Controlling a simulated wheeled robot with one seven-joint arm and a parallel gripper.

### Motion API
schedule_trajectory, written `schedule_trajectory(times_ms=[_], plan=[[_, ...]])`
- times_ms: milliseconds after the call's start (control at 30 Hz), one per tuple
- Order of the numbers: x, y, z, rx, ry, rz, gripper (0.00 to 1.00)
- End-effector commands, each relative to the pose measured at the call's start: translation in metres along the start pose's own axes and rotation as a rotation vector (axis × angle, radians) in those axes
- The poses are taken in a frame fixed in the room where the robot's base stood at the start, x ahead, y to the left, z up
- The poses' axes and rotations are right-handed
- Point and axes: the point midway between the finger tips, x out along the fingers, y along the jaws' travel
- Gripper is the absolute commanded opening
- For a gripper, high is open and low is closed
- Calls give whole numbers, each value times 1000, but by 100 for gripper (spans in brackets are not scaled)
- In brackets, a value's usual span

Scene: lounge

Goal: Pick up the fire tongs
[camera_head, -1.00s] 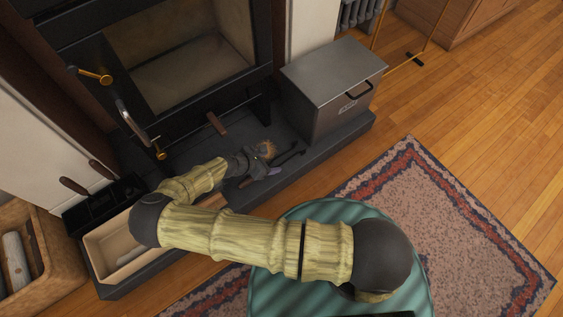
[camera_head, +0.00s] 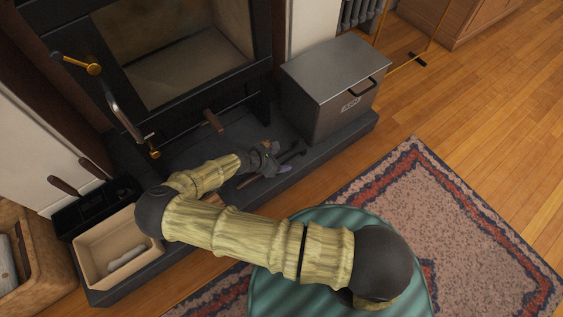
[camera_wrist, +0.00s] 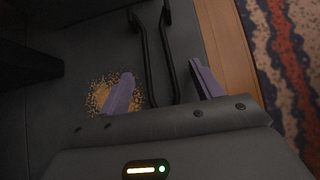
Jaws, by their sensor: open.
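The black fire tongs (camera_head: 293,157) lie on the dark grey hearth beside my gripper (camera_head: 275,160), which partly hides them in the head view. In the wrist view, the two thin dark arms of the tongs (camera_wrist: 171,60) run down the picture between the purple fingers of my gripper (camera_wrist: 164,84). My gripper is open, with one finger on each side of the tongs. The lower ends of the tongs are hidden behind the gripper body. I cannot tell whether either finger touches them.
Yellowish crumbs (camera_wrist: 102,92) lie by the left finger. A metal ash box (camera_head: 325,88) stands right on the hearth (camera_head: 185,150). A wooden-handled tool (camera_head: 213,120) lies behind; a tan box (camera_head: 92,252) stands left. The stove (camera_head: 115,65) rises behind; a rug (camera_head: 450,215) lies in front.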

Motion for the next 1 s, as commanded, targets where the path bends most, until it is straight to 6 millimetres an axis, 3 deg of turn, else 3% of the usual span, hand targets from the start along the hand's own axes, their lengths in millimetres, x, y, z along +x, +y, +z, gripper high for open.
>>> schedule_trajectory(times_ms=[500, 800, 1000], plan=[[0, 0, 0, 0, 0, 1, 65], [0, 0, 0, 0, 0, 1, 10], [-1, 0, 1, 0, 0, 1, 9]])
